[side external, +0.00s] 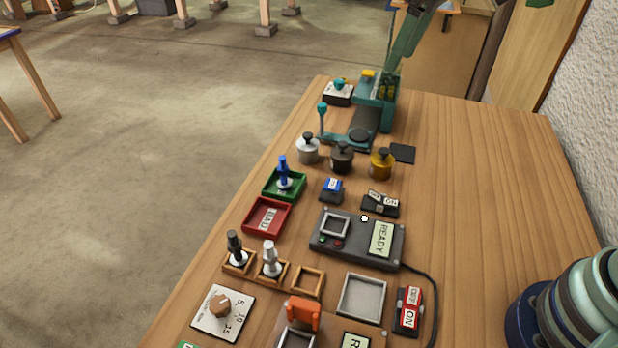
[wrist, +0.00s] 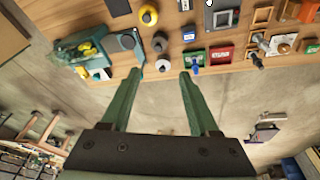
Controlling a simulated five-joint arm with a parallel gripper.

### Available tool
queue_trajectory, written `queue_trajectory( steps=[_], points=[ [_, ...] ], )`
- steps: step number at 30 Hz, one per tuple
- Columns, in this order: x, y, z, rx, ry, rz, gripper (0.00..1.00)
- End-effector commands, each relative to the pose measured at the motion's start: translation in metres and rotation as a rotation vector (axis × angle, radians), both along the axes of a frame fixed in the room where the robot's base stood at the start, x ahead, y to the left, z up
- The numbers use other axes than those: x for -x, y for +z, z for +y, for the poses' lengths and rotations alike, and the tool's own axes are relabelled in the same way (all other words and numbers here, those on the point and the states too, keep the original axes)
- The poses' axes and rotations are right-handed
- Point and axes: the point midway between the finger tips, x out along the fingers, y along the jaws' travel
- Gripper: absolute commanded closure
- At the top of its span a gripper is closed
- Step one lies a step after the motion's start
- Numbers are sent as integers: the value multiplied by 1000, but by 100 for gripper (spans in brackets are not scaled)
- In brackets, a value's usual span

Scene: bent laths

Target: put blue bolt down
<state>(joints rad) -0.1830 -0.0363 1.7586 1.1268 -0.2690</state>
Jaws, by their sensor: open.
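The blue bolt (side external: 283,168) stands upright in the green tray (side external: 299,190), its pale lower end on the tray floor. In the wrist view the blue bolt (wrist: 195,67) shows at the table edge with the green tray (wrist: 193,54) above it. My gripper (wrist: 160,73) is open and empty, its green fingers spread with bare floor and the table edge between them. The blue bolt is apart from the fingers, just right of the right fingertip in the picture.
A red tray labelled BAD (side external: 267,217) sits beside the green one. Silver (side external: 308,150), black (side external: 342,157) and brass (side external: 382,163) knobbed weights stand behind. A black bolt (side external: 234,243) and a silver bolt (side external: 269,255) stand in wooden holders.

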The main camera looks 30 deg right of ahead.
Motion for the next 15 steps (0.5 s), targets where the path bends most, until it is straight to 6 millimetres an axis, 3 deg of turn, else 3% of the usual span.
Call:
queue_trajectory(
  steps=[4, 9, 15],
  points=[
    [41, 0, -30, -35, -133, -60, 39],
    [84, -14, -55, -75, -277, -123, 39],
    [117, -36, -72, -110, -395, -175, 39]
  ],
)
